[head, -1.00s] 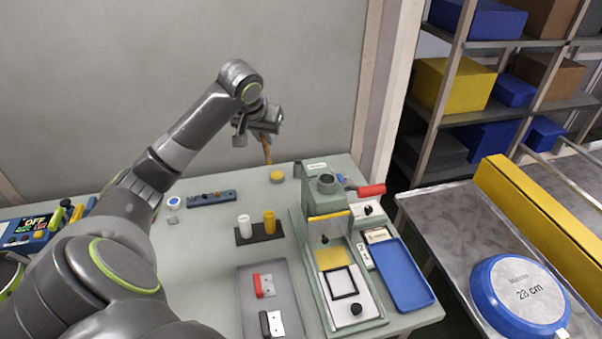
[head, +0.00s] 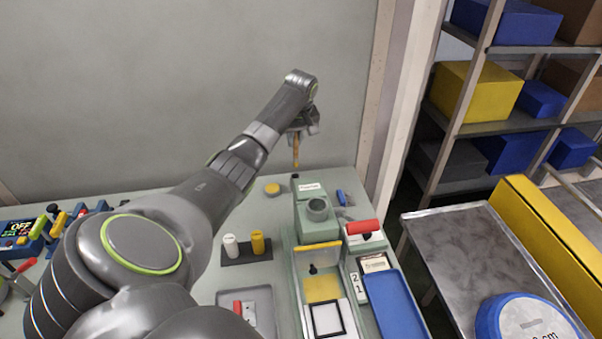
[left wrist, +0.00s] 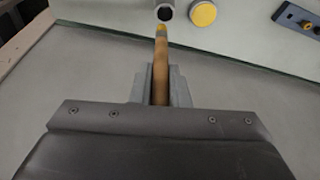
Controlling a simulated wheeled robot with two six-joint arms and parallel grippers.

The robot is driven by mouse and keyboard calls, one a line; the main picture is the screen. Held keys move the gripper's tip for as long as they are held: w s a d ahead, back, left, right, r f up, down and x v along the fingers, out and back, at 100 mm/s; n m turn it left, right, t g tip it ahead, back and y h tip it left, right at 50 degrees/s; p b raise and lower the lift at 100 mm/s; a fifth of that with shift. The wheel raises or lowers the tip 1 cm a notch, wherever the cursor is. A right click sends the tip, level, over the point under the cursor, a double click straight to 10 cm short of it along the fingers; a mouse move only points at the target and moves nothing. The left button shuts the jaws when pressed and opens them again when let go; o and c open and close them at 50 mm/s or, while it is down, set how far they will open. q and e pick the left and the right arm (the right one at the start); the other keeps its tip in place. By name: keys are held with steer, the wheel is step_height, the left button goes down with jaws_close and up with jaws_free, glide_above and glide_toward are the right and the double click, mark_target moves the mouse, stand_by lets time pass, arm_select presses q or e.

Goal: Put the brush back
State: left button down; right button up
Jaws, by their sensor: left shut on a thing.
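The brush (head: 296,152) is a thin tan stick hanging roughly upright below my left gripper (head: 302,127). In the left wrist view the gripper (left wrist: 158,88) is shut on the brush's tan handle (left wrist: 160,68), whose far end is yellow. That end overlaps the rim of a small round cup with a dark mouth (left wrist: 166,12); I cannot tell whether it is above the mouth or just inside. In the head view the small cup (head: 295,180) stands at the table's back, below the brush. My right gripper is not in view.
A yellow disc (head: 272,188) lies left of the cup. A green press (head: 316,230) stands in front, with a red handle (head: 363,227) and a blue tray (head: 396,303) to its right. White and yellow cylinders (head: 257,242) stand on a dark base. A wall rises behind.

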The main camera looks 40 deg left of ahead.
mark_target(294, 150)
arm_select(q)
steer(key=f, duration=0.3)
steer(key=f+p, duration=0.1)
steer(key=shift+s+d+f, duration=0.1)
steer(key=shift+s+f, duration=0.05)
steer(key=shift+s, duration=0.25)
steer(key=shift+d+x, duration=0.25)
steer(key=shift+x, duration=0.9)
steer(key=shift+d+x, duration=0.25)
steer(key=shift+x, duration=0.95)
steer(key=shift+s+f, duration=0.2)
steer(key=shift+f, duration=0.05)
steer(key=c, duration=1.4)
jaws_free()
steer(key=v, duration=1.2)
steer(key=shift+r, duration=0.15)
